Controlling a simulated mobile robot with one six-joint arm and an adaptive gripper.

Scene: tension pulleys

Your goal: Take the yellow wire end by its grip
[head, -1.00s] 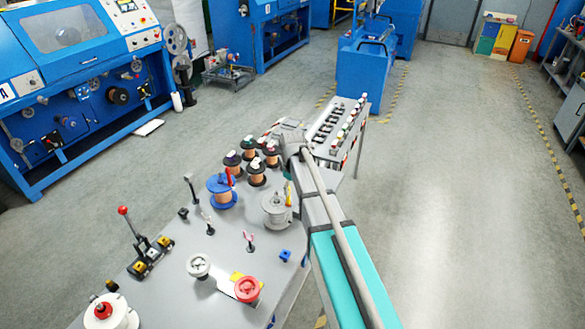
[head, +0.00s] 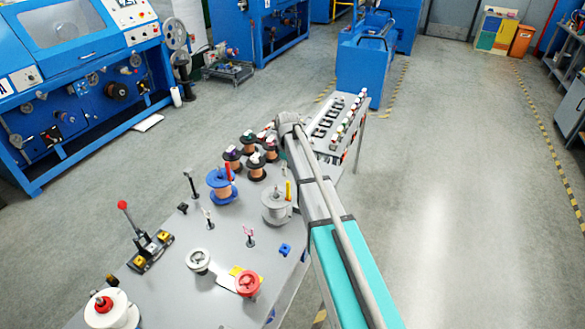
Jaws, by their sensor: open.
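A grey spool (head: 276,208) stands on the right part of the grey table. An upright yellow grip (head: 288,190) shows at its right upper edge, close beside my arm in the picture. The wire at this grip is too small to make out. My arm reaches from the lower right up to the table's far right corner, passing just right of the spool. My gripper is not visible; the far end of my arm hides what lies beyond it. I see nothing touching the yellow grip.
A blue spool (head: 221,186) with a red upright grip stands left of the grey spool. Several copper-wound spools stand behind.

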